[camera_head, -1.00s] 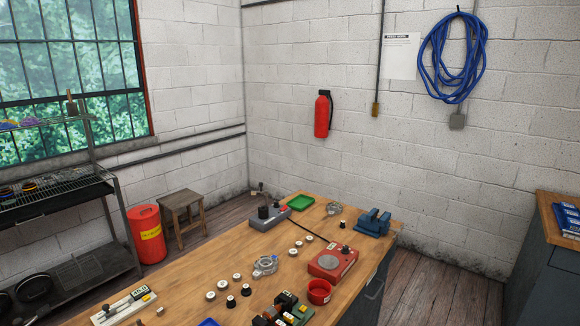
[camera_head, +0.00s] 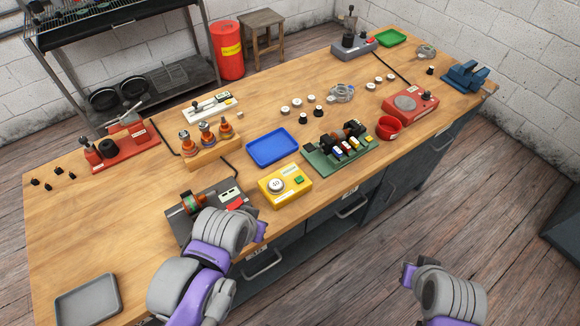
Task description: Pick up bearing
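No part is labelled as a bearing that I can read. Several small round white-and-dark pieces (camera_head: 297,102), which may be bearings, stand mid-bench beside a silver alternator housing (camera_head: 341,93). More small round pieces (camera_head: 379,79) stand to its right. My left gripper (camera_head: 262,231) is at the bench's front edge by a dark grey fixture (camera_head: 183,222), well short of these pieces. My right gripper (camera_head: 408,277) is off the bench, over the floor at lower right. Neither gripper's fingers show clearly, and I see nothing held.
The bench's left middle is mostly clear.

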